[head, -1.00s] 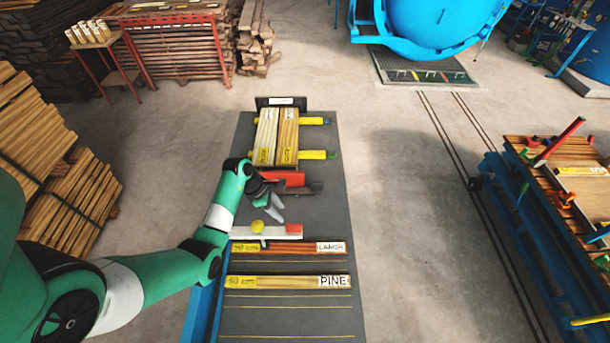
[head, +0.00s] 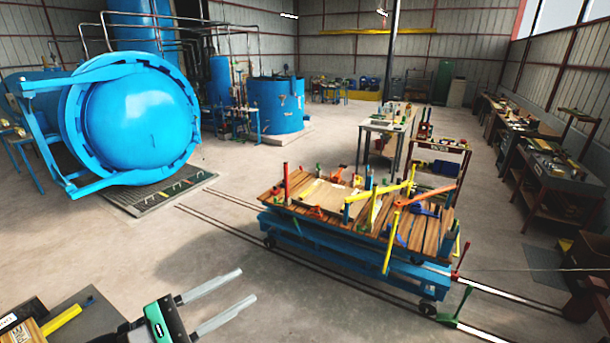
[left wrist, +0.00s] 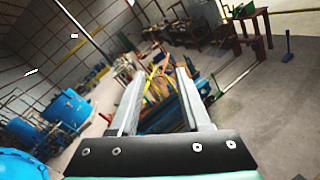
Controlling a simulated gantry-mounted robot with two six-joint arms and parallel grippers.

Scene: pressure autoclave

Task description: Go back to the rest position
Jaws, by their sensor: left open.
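My left gripper (head: 222,300) shows at the bottom of the head view, left of the middle. Its two grey fingers are apart with nothing between them, above the bare floor. In the left wrist view the same open fingers (left wrist: 165,100) point up toward the hall, with the cart seen beyond and between them. My right gripper is in neither view.
A blue cart (head: 340,240) with planks and coloured clamps stands on rails at centre right. The big blue autoclave (head: 135,115) is at the left. A grey mat (head: 90,318) lies at bottom left. Workbenches (head: 555,170) line the right wall. Open floor lies between.

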